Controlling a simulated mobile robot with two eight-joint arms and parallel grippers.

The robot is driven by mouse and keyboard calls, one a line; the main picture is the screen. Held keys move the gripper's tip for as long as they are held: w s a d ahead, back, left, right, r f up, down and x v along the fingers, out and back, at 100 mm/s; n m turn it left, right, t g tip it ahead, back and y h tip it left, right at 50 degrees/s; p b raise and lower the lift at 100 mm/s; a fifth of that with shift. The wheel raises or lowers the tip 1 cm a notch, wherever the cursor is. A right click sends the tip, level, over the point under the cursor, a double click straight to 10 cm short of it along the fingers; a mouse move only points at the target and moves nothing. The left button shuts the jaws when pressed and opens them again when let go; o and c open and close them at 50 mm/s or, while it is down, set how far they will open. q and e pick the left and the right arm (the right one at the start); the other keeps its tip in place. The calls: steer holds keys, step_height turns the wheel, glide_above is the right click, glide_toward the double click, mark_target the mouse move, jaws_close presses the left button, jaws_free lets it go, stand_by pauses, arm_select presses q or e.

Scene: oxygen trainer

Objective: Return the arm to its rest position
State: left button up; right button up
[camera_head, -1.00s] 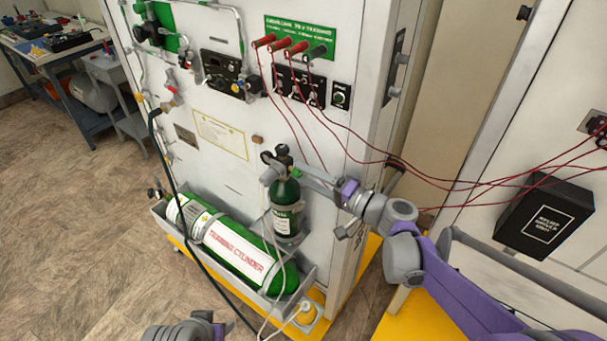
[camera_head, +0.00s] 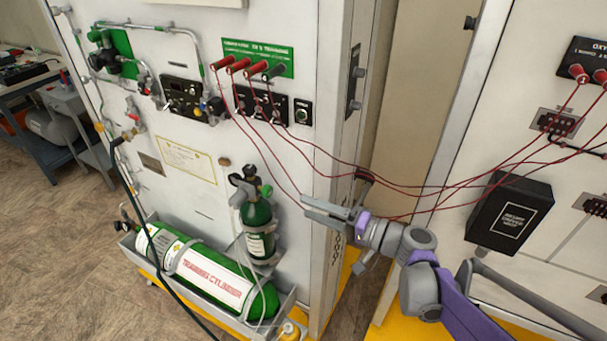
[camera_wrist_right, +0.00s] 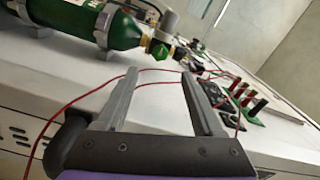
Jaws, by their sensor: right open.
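My right gripper (camera_head: 322,212) is open and empty in the head view, in front of the right edge of the white training panel (camera_head: 215,150). It is to the right of a small upright green cylinder (camera_head: 258,228) and apart from it. In the right wrist view, the two grey fingers of my right gripper (camera_wrist_right: 158,98) stand wide apart with nothing between them. The small green cylinder shows there beyond the fingers (camera_wrist_right: 72,18), with its valve towards the middle. My left gripper is not in the head view.
Thin red cables (camera_head: 420,187) hang from the panel across to the right cabinet, close to my right gripper and forearm. A black box (camera_head: 509,214) is mounted on that cabinet. A large training cylinder (camera_head: 205,278) lies in a tray at lower left.

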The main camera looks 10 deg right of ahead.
steer(key=s+a+f+n+g+h+p, duration=0.15)
steer(key=s+f+g+h, duration=0.45)
steer(key=s+f, duration=0.6)
steer(key=s+d+f+n+h, duration=0.2)
steer(key=s+d+h, duration=0.6)
steer(key=s+d, duration=0.1)
steer(key=shift+s+d+t+h, duration=0.3)
steer(key=shift+s+d+t, duration=0.1)
steer(key=shift+s, duration=0.25)
steer(key=shift+n, duration=0.25)
stand_by(0.3)
